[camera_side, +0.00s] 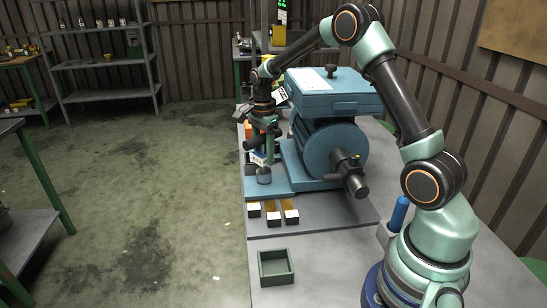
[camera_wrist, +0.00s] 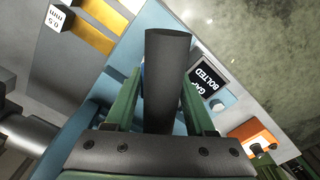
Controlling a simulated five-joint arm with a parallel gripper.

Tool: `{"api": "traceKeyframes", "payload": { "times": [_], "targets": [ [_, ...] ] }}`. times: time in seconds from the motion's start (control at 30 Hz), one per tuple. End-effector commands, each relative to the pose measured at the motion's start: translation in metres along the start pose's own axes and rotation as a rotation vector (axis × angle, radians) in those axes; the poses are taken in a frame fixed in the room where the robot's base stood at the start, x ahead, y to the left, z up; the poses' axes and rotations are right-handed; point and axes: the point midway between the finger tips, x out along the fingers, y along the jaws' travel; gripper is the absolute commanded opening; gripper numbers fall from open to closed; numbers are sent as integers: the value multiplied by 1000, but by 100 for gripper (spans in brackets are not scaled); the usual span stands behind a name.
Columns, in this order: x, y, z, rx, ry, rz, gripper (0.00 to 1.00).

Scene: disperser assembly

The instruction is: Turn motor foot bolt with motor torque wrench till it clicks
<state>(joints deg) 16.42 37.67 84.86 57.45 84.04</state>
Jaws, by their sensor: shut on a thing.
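The motor torque wrench, as far as I can tell, is the dark grey bar (camera_wrist: 168,80) between my gripper's green fingers in the wrist view. My gripper (camera_side: 264,146) is shut on it, pointing down beside the blue motor (camera_side: 335,150) in the side view. A blue-and-white part (camera_side: 258,158) shows at the fingertips. A grey cylinder (camera_side: 264,176) stands below, over the left end of the blue motor foot plate (camera_side: 268,187). The motor foot bolt is not clearly visible; I cannot tell whether the wrench is seated on it.
Brass strips with white-faced blocks (camera_side: 272,212) lie in front of the plate, one marked 0.5 mm in the wrist view (camera_wrist: 60,18). A dark label reading "GAP BOLTED" (camera_wrist: 209,86) and an orange block (camera_wrist: 254,135) are near. An empty green tray (camera_side: 276,281) is at the front.

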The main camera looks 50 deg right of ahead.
Motion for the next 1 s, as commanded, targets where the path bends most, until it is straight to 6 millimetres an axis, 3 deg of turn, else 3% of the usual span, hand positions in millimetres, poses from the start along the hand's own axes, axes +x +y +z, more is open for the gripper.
{"api": "traceKeyframes", "payload": {
  "times": [0.47,1.0],
  "targets": [
    [-3,-1,0,-51,0,-2,0],
    [-30,-1,0,-51,1,-4,0]
  ]
}}
